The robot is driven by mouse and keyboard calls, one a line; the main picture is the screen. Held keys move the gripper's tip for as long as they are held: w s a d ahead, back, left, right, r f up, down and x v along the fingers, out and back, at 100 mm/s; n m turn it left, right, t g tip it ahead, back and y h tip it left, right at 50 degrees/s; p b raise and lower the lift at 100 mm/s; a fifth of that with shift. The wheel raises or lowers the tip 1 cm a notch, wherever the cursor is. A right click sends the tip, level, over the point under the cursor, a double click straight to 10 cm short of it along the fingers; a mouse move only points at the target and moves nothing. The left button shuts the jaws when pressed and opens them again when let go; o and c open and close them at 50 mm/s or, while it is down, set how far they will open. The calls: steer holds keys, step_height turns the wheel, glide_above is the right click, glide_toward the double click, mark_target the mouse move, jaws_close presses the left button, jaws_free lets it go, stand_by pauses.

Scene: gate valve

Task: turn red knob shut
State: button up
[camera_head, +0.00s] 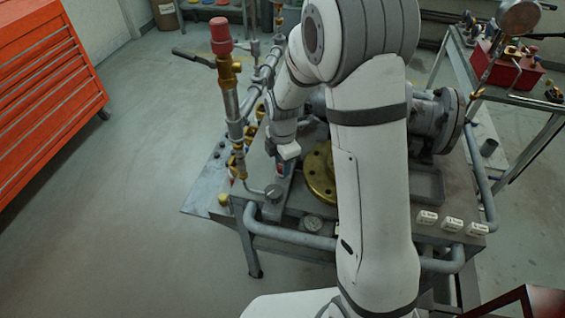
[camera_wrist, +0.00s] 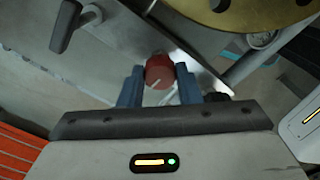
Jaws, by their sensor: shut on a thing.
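The red knob (camera_wrist: 159,68) is in the middle of the wrist view, round, with a pale pointer line running toward its lower left. My gripper (camera_wrist: 160,74) has its two blue fingers on either side of the knob, shut on it. In the head view my gripper (camera_head: 284,162) points down at the bench beside the pipework. The knob is mostly hidden there, with only a little red showing by the fingers.
A brass flange (camera_head: 320,172) lies close to the right of my gripper. An upright pipe with a red cap (camera_head: 221,38) stands to the left. A red tool cabinet (camera_head: 45,90) is far left, with clear floor between.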

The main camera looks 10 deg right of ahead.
steer(key=m+b, duration=0.1)
steer(key=m, duration=0.3)
steer(key=shift+m, duration=0.3)
steer(key=m+b, duration=0.1)
steer(key=m, duration=0.3)
steer(key=shift+b, duration=0.3)
steer(key=m+b, duration=0.1)
steer(key=m, duration=0.4)
steer(key=shift+m, duration=1.8)
steer(key=o, duration=1)
steer(key=shift+c, duration=0.2)
step_height(320, 180, up, 8)
steer(key=shift+f, duration=0.1)
